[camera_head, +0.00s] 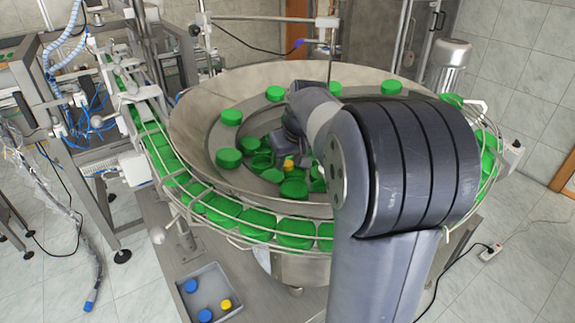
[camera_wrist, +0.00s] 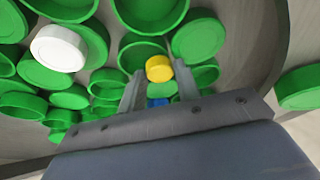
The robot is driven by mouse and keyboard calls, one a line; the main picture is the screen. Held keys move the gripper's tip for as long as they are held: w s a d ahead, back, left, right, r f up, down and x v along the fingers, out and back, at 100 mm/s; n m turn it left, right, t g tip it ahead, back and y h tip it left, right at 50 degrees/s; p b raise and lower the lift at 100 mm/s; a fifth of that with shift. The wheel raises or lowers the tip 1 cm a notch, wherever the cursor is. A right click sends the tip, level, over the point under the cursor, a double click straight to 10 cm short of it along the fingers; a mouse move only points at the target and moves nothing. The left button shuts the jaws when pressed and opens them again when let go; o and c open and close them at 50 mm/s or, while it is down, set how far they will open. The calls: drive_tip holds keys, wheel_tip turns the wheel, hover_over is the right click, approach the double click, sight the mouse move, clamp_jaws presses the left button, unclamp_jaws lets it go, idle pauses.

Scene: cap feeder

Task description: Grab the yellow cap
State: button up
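The small yellow cap (camera_wrist: 159,68) lies among large green caps in the feeder bowl. In the wrist view it shows between the tips of my gripper (camera_wrist: 159,70), with a narrow gap to each finger. My gripper is open, with one finger on each side of the cap, and no grip on it shows. In the head view the yellow cap (camera_head: 289,163) shows just below my gripper (camera_head: 288,150), whose fingers are mostly hidden there. A blue cap (camera_wrist: 157,102) shows partly between the fingers, nearer the palm in the picture.
Green caps (camera_wrist: 150,12) crowd around the fingers, and a white cap (camera_wrist: 59,48) lies to the left. The bowl (camera_head: 190,110) has a sloping metal wall and a wire guide rail outside. A grey tray (camera_head: 235,312) at the front left holds blue caps and another yellow cap.

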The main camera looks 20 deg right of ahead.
drive_tip(key=c, duration=0.5)
drive_tip(key=shift+c, duration=0.3)
